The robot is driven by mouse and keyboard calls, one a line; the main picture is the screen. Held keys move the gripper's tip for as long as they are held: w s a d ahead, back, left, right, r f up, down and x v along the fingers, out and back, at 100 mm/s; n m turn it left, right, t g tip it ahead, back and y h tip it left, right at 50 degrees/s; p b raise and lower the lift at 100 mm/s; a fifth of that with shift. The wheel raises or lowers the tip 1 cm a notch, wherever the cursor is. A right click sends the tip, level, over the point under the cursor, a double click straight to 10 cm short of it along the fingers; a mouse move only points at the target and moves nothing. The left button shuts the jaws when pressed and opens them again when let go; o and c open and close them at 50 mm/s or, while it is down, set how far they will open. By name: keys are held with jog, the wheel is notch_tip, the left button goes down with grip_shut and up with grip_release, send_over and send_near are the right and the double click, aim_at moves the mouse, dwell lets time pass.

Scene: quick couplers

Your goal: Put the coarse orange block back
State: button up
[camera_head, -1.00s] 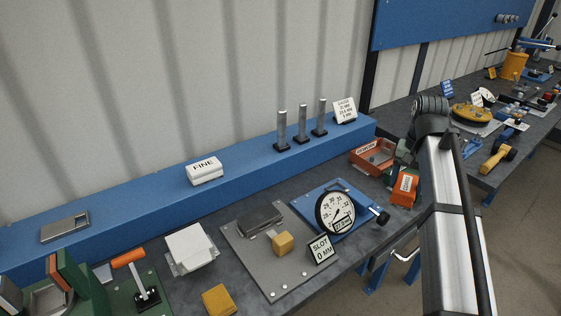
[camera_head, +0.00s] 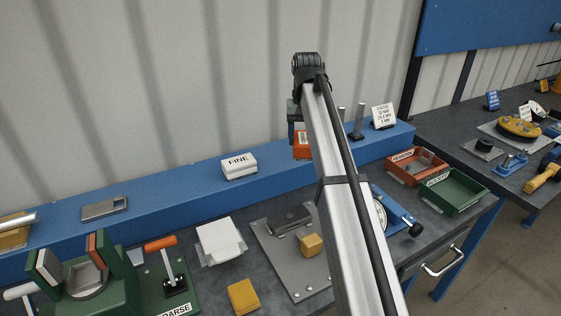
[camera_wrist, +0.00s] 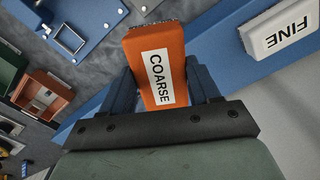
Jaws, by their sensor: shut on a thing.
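The coarse orange block (camera_wrist: 158,68) is held between the two fingers of my gripper (camera_wrist: 158,85) in the wrist view, its COARSE label facing the camera. In the head view the orange block (camera_head: 301,146) shows partly beside my arm, raised near the blue shelf, with most of my gripper (camera_head: 294,112) hidden behind the arm. The white FINE block (camera_head: 239,167) lies on the blue shelf (camera_head: 160,205) to the left of it. It also shows at the upper right of the wrist view (camera_wrist: 280,28).
Metal posts (camera_head: 359,122) and a white sign (camera_head: 383,116) stand on the shelf right of my arm. A red bin (camera_head: 416,170) and a green bin (camera_head: 455,190) sit at the bench's right end. The shelf left of the FINE block is clear up to a grey metal plate (camera_head: 105,208).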

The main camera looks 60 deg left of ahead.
jog(key=s+a+r+n, duration=0.25)
jog(key=a+n, duration=0.25)
jog(key=a, duration=0.4)
jog(key=shift+f, duration=5.05)
jog(key=shift+f, duration=0.15)
jog(key=o, duration=1.2)
jog(key=shift+c, duration=0.2)
notch_tip(320, 180, up, 12)
